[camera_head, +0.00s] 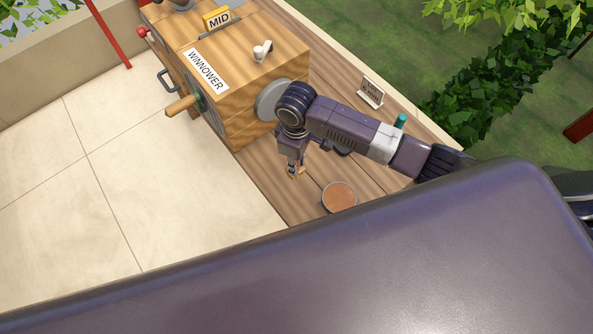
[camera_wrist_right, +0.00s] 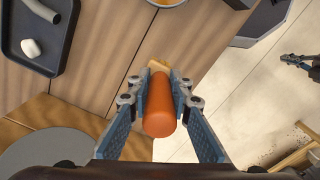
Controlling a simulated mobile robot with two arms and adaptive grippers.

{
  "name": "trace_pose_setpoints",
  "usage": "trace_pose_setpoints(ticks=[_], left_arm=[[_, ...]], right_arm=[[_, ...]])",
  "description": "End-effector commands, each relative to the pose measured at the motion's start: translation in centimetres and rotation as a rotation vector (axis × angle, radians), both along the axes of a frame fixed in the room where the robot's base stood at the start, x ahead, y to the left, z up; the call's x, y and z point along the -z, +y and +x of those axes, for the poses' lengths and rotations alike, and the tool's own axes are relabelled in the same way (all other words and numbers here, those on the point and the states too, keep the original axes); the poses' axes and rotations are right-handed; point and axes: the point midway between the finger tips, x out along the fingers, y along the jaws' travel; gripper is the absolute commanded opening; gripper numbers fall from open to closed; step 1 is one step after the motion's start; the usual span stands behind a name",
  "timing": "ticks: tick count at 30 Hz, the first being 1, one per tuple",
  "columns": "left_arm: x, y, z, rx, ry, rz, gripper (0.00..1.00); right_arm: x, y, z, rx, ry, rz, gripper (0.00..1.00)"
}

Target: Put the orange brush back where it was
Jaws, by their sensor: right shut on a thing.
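The orange brush (camera_wrist_right: 160,118) is between the fingers of my right gripper (camera_wrist_right: 162,98), its rounded orange handle end toward the wrist camera and a tan part at the far end. In the head view my right gripper (camera_head: 295,172) hangs over the wooden bench (camera_head: 267,182), in front of the winnower and left of a round bowl.
The wooden winnower (camera_head: 240,85) with its handle and grey disc (camera_head: 272,101) stands beside my arm. The bowl (camera_head: 340,211) sits on the bench; a small sign (camera_head: 371,91) stands farther right. A dark tray (camera_wrist_right: 62,65) shows in the wrist view. Pale floor lies left.

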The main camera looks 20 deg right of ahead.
Motion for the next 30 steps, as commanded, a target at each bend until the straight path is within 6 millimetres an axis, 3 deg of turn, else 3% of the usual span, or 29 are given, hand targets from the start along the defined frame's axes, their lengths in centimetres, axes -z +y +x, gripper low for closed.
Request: trace_pose_setpoints(ticks=[14,27,28,30], left_arm=[[-0.2,0.1,-0.7,0.000,0.010,0.001,0.00],[0.0,0.2,-0.6,0.001,0.010,0.003,0.00],[-0.1,0.2,-0.6,0.001,0.010,0.003,0.00],[-0.1,0.2,-0.6,0.001,0.010,0.003,0.00]], right_arm=[[5.5,0.1,0.0,0.000,0.001,0.001,0.00],[6.2,0.1,0.0,-0.001,0.000,0.001,0.00],[6.2,0.1,0.0,-0.001,0.000,0.001,0.21],[6.1,0.1,0.0,-0.001,0.000,0.001,0.29]])
